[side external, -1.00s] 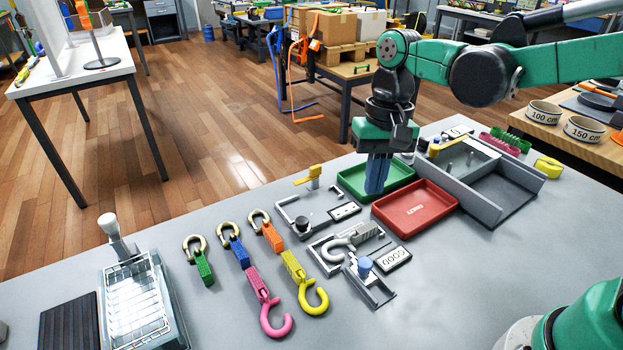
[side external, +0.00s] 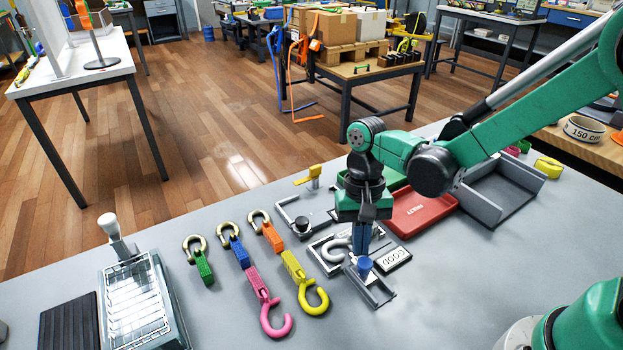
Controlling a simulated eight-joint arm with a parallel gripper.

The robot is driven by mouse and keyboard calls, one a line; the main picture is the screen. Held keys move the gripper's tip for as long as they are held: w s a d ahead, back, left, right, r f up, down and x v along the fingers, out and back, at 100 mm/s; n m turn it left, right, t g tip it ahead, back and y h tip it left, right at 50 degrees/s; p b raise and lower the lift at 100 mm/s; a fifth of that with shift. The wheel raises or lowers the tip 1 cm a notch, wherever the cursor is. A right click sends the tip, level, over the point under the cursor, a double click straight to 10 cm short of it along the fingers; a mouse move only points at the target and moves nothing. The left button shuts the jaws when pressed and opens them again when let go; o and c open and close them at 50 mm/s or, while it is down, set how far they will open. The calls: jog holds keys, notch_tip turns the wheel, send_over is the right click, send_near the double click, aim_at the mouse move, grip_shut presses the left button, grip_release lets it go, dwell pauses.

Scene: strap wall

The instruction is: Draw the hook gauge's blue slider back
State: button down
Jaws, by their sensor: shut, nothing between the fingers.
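The hook gauge (side external: 376,292) lies on the grey bench, with its blue slider (side external: 364,264) standing up as a round knob at its far end. Just behind it, a grey hook (side external: 333,251) lies on a flat plate, partly hidden by my gripper. A "GOOD" label plate (side external: 393,260) is to the right. My gripper (side external: 361,250) points down with shut, empty fingers, right above or just behind the blue slider. I cannot tell whether the fingertips touch it.
Green, blue-pink, and orange-yellow hooked straps (side external: 296,270) lie to the left. A red tray (side external: 425,208) and a grey open bin (side external: 497,190) stand behind at right. A black knob fixture (side external: 300,222) is behind left.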

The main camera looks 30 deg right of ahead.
aim_at(372, 274)
jog(key=shift+s+f, duration=0.1)
jog(key=shift+f, duration=0.15)
jog(key=shift+s, duration=1.45)
jog(key=shift+r, duration=0.1)
jog(key=v, duration=0.9)
jog(key=s+d+r+n+t+h, duration=0.1)
jog(key=d+r+n+t, duration=0.2)
jog(key=t, duration=0.6)
jog(key=d+n, duration=0.2)
jog(key=d, duration=0.1)
jog(key=shift+d+t, duration=0.3)
jog(key=shift+d, duration=0.05)
